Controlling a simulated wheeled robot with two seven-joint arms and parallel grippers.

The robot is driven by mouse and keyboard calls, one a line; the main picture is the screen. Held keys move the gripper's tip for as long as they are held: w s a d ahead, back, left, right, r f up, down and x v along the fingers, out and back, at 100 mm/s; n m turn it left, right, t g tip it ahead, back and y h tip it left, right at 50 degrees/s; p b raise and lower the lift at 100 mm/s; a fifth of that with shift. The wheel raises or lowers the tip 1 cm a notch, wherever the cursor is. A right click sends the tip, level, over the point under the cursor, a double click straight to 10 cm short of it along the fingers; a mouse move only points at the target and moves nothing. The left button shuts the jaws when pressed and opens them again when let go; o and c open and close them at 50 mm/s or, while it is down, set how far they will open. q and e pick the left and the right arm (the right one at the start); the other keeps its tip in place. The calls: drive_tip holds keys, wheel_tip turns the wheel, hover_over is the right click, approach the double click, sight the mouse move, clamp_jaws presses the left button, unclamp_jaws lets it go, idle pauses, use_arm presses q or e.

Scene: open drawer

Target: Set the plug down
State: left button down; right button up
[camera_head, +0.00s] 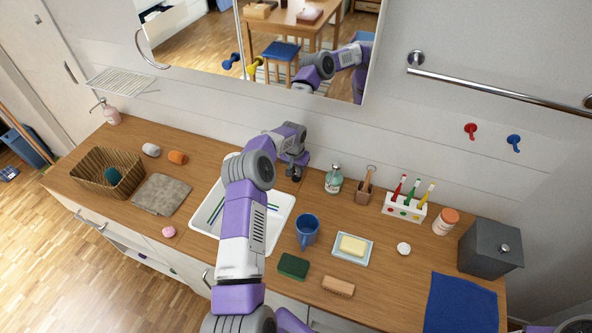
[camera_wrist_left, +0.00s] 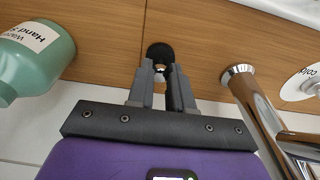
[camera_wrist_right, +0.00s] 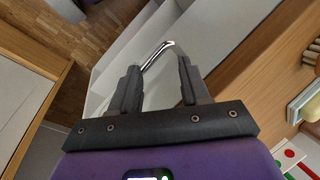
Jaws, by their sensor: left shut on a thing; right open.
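My left gripper (camera_head: 296,172) is at the back of the wooden counter, behind the white sink (camera_head: 196,222) and left of the green bottle. In the left wrist view its fingers (camera_wrist_left: 161,68) are shut on the plug (camera_wrist_left: 159,50), a small round black piece with a pale metallic part. The counter lies close behind the plug; I cannot tell whether they touch. The fingers hide the plug in the head view. My right gripper (camera_wrist_right: 158,76) is open and empty in the right wrist view, with a curved chrome bar (camera_wrist_right: 156,54) beyond its fingertips.
The green bottle (camera_wrist_left: 38,58) and chrome tap (camera_wrist_left: 258,108) flank my left gripper. A brush holder (camera_head: 365,194) and toothbrush stand (camera_head: 404,209) are further right. A blue mug (camera_head: 307,229), green sponge (camera_head: 293,266) and soap dish (camera_head: 352,249) stand nearer the front.

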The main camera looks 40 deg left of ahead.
use_arm(q)
drive_tip(key=shift+f, duration=0.2)
drive_tip(key=c, duration=1)
unclamp_jaws()
drive_tip(key=shift+r, duration=0.15)
drive_tip(key=shift+r, duration=0.2)
drive_tip(key=r, duration=0.4)
drive_tip(key=s+r, duration=0.1)
drive_tip(key=r, duration=0.6)
drive_tip(key=shift+s+d+r, duration=0.25)
drive_tip(key=shift+r, duration=0.1)
drive_tip(key=shift+f, duration=0.1)
